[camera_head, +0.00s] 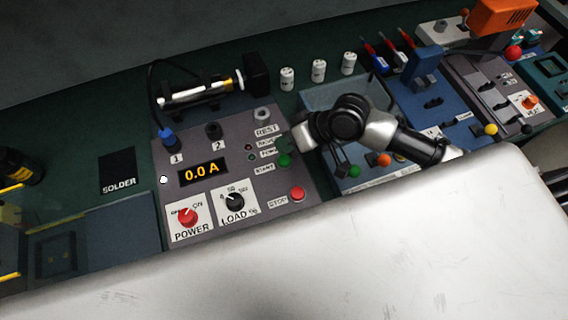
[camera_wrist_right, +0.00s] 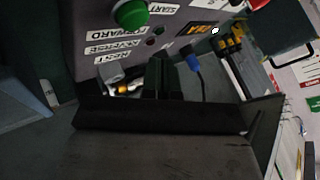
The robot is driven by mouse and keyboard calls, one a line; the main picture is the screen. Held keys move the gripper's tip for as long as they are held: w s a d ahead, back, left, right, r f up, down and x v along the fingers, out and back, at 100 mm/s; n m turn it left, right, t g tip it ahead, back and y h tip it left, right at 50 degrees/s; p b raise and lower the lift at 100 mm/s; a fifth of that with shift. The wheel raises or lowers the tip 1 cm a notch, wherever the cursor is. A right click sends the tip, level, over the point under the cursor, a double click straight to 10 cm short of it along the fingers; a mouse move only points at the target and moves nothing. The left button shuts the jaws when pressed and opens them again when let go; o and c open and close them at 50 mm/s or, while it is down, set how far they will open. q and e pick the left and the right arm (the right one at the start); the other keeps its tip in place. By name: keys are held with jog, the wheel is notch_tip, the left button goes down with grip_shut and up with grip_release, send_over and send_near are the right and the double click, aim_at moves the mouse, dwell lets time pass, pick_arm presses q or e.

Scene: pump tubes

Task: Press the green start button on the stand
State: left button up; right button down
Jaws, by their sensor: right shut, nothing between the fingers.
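The green start button (camera_head: 284,161) is on the grey panel of the stand (camera_head: 235,140), beside a START label and above the red STOP button (camera_head: 297,194). In the right wrist view the green button (camera_wrist_right: 130,14) shows at the top edge, partly cut off. My right gripper (camera_head: 287,147) comes in from the right, with its dark fingers over the panel just above the green button in the picture. The fingers (camera_wrist_right: 166,78) are shut with nothing between them. They appear apart from the button in the wrist view; the exact height gap is unclear. My left gripper is not in view.
The panel also has a red POWER knob (camera_head: 187,216), a LOAD knob (camera_head: 235,202) and a display (camera_head: 204,172) reading 0.0 A. A blue plug (camera_head: 169,139) with a cable sits at socket 1. A blue panel (camera_head: 432,98) stands right, partly behind my arm.

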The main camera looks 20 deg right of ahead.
aim_at(286, 157)
notch_tip(286, 157, down, 2)
jog(key=shift+f+b, duration=0.1)
jog(key=shift+b, duration=0.2)
dwell(1.7)
jog(key=shift+f, duration=0.15)
jog(key=shift+f, duration=0.25)
jog(key=shift+f, duration=0.65)
dwell(0.7)
jog(key=shift+r, duration=0.1)
jog(key=shift+r+p, duration=0.95)
jog(key=shift+r, duration=0.05)
